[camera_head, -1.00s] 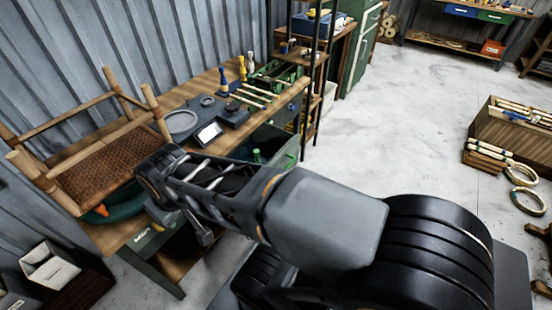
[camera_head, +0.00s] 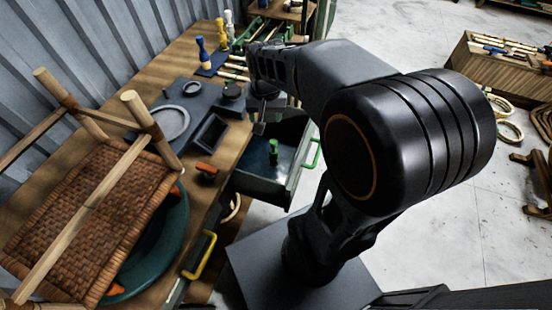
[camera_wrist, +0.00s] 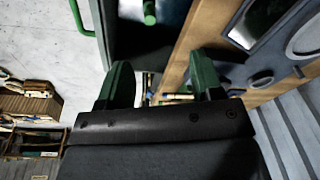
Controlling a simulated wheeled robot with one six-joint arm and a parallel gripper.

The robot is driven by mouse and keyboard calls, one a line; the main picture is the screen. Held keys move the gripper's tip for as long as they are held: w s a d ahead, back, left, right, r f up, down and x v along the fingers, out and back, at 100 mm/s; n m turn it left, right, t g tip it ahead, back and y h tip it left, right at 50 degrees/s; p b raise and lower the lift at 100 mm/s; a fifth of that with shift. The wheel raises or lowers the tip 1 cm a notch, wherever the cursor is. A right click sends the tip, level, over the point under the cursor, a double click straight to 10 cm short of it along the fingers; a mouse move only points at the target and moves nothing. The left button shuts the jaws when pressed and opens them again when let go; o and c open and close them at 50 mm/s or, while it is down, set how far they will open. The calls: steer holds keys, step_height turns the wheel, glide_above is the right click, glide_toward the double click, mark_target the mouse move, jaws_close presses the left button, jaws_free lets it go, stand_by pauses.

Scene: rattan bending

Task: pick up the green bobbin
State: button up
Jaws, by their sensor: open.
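The green bobbin (camera_head: 273,152) stands upright in the open drawer (camera_head: 258,190) below the bench top. In the wrist view the green bobbin (camera_wrist: 149,12) is at the top edge, partly cut off, inside the dark drawer. My gripper (camera_head: 266,118) is above the drawer's back part, close to the bench edge, and apart from the bobbin. In the wrist view my gripper (camera_wrist: 162,80) shows two green fingers spread apart with nothing between them.
The bench top (camera_head: 215,50) runs beside the drawer. It holds a woven-seat chair frame (camera_head: 95,190), a dark fixture (camera_head: 165,122), and blue (camera_head: 202,48), yellow (camera_head: 220,30) and white bobbins (camera_head: 229,20). The drawer has a green handle (camera_head: 314,153).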

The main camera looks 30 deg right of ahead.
steer(key=w+d+f+m+g+b, duration=0.1)
steer(key=w+d+f+m+b, duration=0.25)
steer(key=w+d+f, duration=0.4)
steer(key=m, duration=0.1)
glide_above(273, 141)
steer(key=shift+g, duration=0.3)
steer(key=f, duration=0.9)
steer(key=shift+s+d+f, duration=0.2)
steer(key=shift+s+d, duration=0.1)
steer(key=shift+w+a+f+b, duration=0.15)
steer(key=shift+f+b, duration=0.1)
steer(key=shift+f, duration=1.35)
steer(key=shift+a+f+b, duration=0.15)
steer(key=shift+f+b, duration=0.1)
steer(key=shift+f, duration=1.35)
jaws_close()
